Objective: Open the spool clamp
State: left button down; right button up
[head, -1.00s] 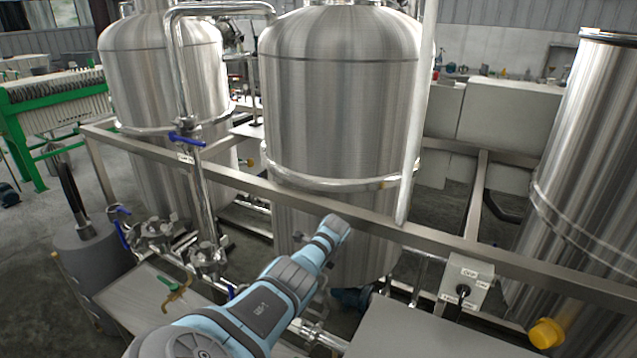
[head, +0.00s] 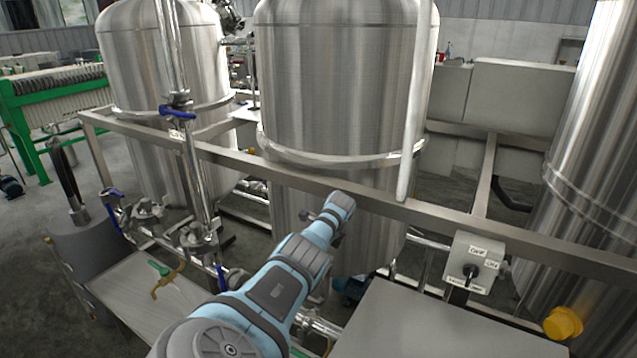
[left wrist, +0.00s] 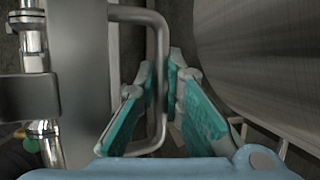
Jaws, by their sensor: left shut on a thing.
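My left arm (head: 288,278) reaches up to the frame rail in the head view. Its gripper is hidden there beyond the wrist. In the left wrist view, my left gripper (left wrist: 164,72) has its teal-padded fingers on either side of a U-shaped metal handle (left wrist: 157,100), shut on its upright bar. The handle stands out from a flat grey plate (left wrist: 83,75). I cannot tell which thing in view is the spool clamp. Pipe fittings (head: 200,237) with blue handles stand left of the arm. My right gripper is not in view.
Steel tanks (head: 335,80) stand behind the metal rail (head: 420,215). A switch box (head: 476,262) hangs on the rail at right. A grey tabletop (head: 420,325) fills the bottom right. A curved tank wall (left wrist: 265,50) lies close on the gripper's right side.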

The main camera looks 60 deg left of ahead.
pick_arm(q)
jog(key=shift+f, duration=0.15)
dwell(0.3)
jog(key=c, duration=1.7)
grip_release()
jog(key=v, duration=1.2)
jog(key=shift+a, duration=0.1)
